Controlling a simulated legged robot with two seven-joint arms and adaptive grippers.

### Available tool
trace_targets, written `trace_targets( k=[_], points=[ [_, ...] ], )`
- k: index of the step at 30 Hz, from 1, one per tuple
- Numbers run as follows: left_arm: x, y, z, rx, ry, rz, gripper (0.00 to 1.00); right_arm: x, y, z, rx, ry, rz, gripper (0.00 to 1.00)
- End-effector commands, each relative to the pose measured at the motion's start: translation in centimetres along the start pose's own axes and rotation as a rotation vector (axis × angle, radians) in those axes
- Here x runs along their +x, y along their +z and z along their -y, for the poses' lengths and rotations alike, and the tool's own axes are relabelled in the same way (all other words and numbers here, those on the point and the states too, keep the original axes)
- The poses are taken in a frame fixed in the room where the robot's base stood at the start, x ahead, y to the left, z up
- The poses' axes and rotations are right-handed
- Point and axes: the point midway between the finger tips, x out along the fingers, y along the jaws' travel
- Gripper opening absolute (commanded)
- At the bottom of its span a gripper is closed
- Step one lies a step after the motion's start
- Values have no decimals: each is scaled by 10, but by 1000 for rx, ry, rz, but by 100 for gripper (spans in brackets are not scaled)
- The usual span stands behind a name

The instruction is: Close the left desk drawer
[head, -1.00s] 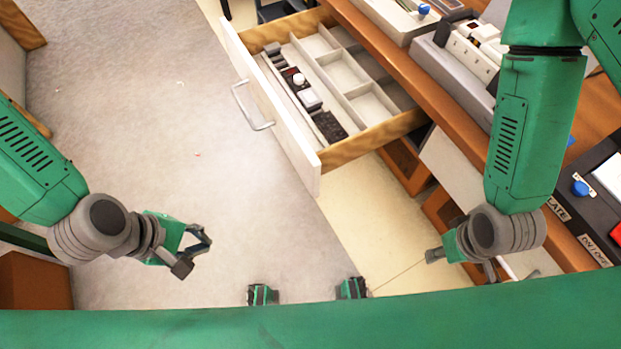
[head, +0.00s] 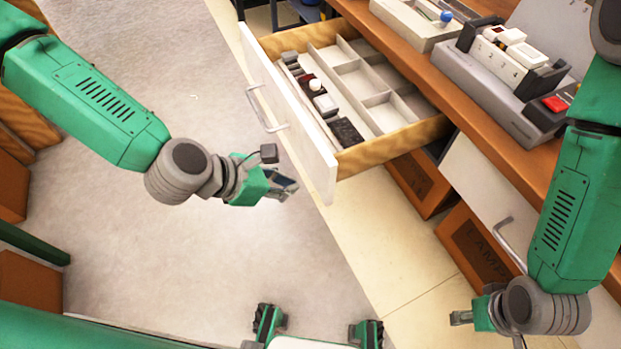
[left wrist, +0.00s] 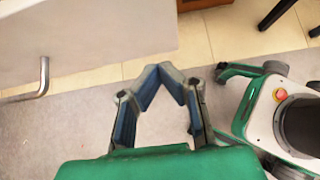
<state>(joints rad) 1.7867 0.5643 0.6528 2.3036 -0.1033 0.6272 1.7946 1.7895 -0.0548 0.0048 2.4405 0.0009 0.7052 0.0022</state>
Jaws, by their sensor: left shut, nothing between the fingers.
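The desk drawer (head: 325,170) stands pulled out, with a white front and wooden sides. Its metal handle (head: 264,112) is on the front face, and the handle also shows at the left of the left wrist view (left wrist: 42,78). My left gripper (head: 284,186) is shut and empty, in front of the drawer's near end and apart from it. It also shows in the left wrist view (left wrist: 160,72), with its fingertips together. My right gripper (head: 462,317) is low at the right, near the desk's lower front; its fingers are too small to judge.
The wooden desk top (head: 450,90) holds a grey device with white blocks (head: 510,50) and a light tray (head: 410,22). The open drawer holds a divided insert with small items. A closed white drawer (head: 490,190) is on the right. The floor at left is clear.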

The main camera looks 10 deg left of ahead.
Motion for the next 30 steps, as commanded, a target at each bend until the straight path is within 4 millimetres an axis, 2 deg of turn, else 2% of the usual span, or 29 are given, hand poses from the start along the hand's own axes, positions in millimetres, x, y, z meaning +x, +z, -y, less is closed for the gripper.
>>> trace_targets(
  k=[1,3,9,25,30],
  points=[
    [12,-2,2,3,-2,0,0,4,0,0,0,0,0,40],
    [20,9,1,7,-1,2,0,5,0,0,0,0,1,40],
    [34,24,1,5,1,0,0,7,1,0,0,0,1,40],
    [39,29,0,1,0,0,0,7,1,0,0,0,1,40],
    [48,38,1,3,-1,1,0,6,0,0,0,0,0,40]
  ],
)
